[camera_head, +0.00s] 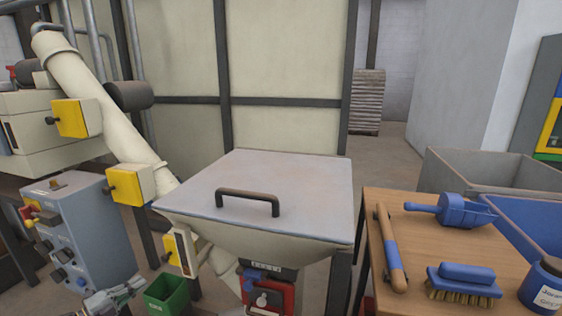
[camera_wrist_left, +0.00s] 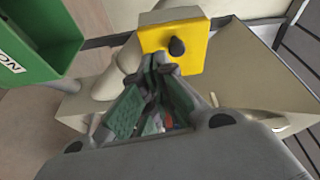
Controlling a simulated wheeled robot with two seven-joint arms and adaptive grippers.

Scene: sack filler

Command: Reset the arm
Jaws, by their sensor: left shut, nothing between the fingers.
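My left gripper (camera_head: 122,297) shows at the bottom left of the head view, low in front of the blue-grey control cabinet (camera_head: 82,235) and left of the small green bin (camera_head: 168,292). In the left wrist view its fingers (camera_wrist_left: 160,66) come together at the tips and hold nothing. They appear in front of a yellow box with a black knob (camera_wrist_left: 188,42); I cannot tell whether they touch it. The green bin (camera_wrist_left: 36,42) is at the upper left there. My right gripper is not in view.
A hopper with a flat grey lid (camera_head: 300,185) and dark handle stands in the centre, lid down. A cream tube (camera_head: 90,85) with yellow boxes slopes behind. A wooden table (camera_head: 430,245) at right bears a blue scoop (camera_head: 465,209), brush (camera_head: 465,283) and jar (camera_head: 543,288).

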